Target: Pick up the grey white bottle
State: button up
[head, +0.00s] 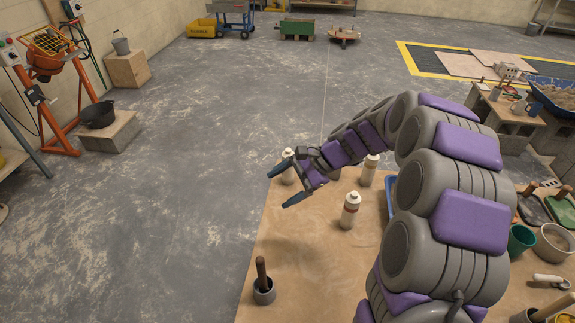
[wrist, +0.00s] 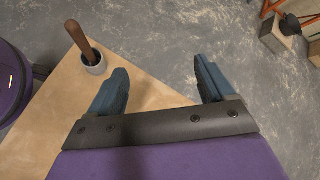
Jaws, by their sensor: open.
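Several similar grey-white bottles with pale caps stand upright on a wooden table (head: 290,265) in the head view. One bottle (head: 351,211) stands in front of my wrist, one bottle (head: 369,171) stands behind my arm to the right, and one bottle (head: 288,177) stands at the far left edge, partly hidden by a finger. I cannot tell which one the task names. My gripper (head: 289,184) is open and empty, pointing left above the table's left edge. In the wrist view its two blue fingers (wrist: 160,75) are apart, with no bottle visible between them.
A small grey pot (head: 264,291) with a wooden handle stands at the table's near left. Right of my arm are a green cup (head: 521,240), a bowl (head: 553,242) and trowels. The table's front middle is clear. Open concrete floor lies to the left.

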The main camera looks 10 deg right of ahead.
jog(key=w+d+f+m+t+p, duration=0.1)
jog(key=w+d+f+m+t, duration=0.15)
jog(key=w, duration=0.35)
jog(key=w+d+f+m+t+y+p, duration=0.1)
jog(key=w+d+f+m, duration=0.2)
jog(key=w+m, duration=0.15)
jog(key=w+d+f+m+t+p, duration=0.1)
jog(key=w+d+f+m+t, duration=0.15)
jog(key=w, duration=0.35)
jog(key=w+d+f+m+t+p, duration=0.1)
jog(key=w+d+f+m, duration=0.15)
jog(key=d, duration=0.35)
jog(key=w+d+f+m+t, duration=0.1)
jog(key=w+d+f+m, duration=0.1)
jog(key=d+f, duration=0.3)
jog(key=b+x, duration=0.3)
jog(key=x, duration=1.4)
jog(key=shift+s+a+h, duration=0.15)
jog(key=shift+a+h, duration=0.25)
jog(key=shift+a, duration=0.05)
jog(key=shift+d+r, duration=0.25)
jog(key=shift+d, duration=0.55)
jog(key=shift+c, duration=0.8)
jog(key=shift+a, duration=0.85)
jog(key=c, duration=0.6)
jog(key=shift+c, duration=0.8)
jog(key=shift+d, duration=0.7)
jog(key=c, duration=0.5)
